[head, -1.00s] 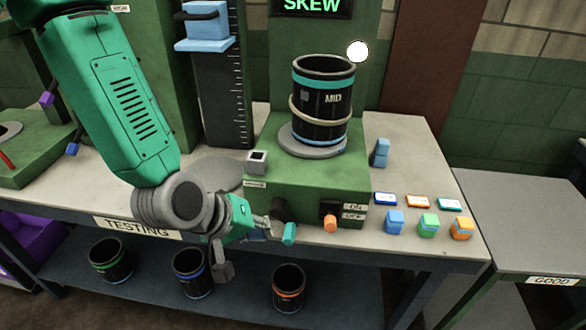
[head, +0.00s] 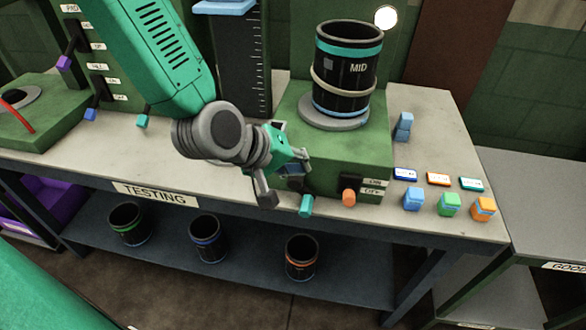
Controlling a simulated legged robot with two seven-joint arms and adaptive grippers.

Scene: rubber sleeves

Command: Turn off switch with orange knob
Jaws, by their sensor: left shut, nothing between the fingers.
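The switch with the orange knob (head: 349,198) is on the front of the green test box, at its right side. Its dark lever points down, and the orange tip hangs just below the level of the OFF label (head: 373,191). The ON label (head: 375,182) is above that. A second switch with a teal knob (head: 305,206) is to its left, also pointing down. My left gripper (head: 294,170) is shut and empty at the box's front left, above and left of the teal knob and apart from the orange knob. It partly hides the teal switch's base. My right gripper is out of view.
A black cylinder marked MID (head: 348,75) stands on a round plate on top of the box. Small coloured blocks and labels lie on the table (head: 440,130) to the right. Several dark bins, including an orange-banded one (head: 302,262), stand on the shelf below.

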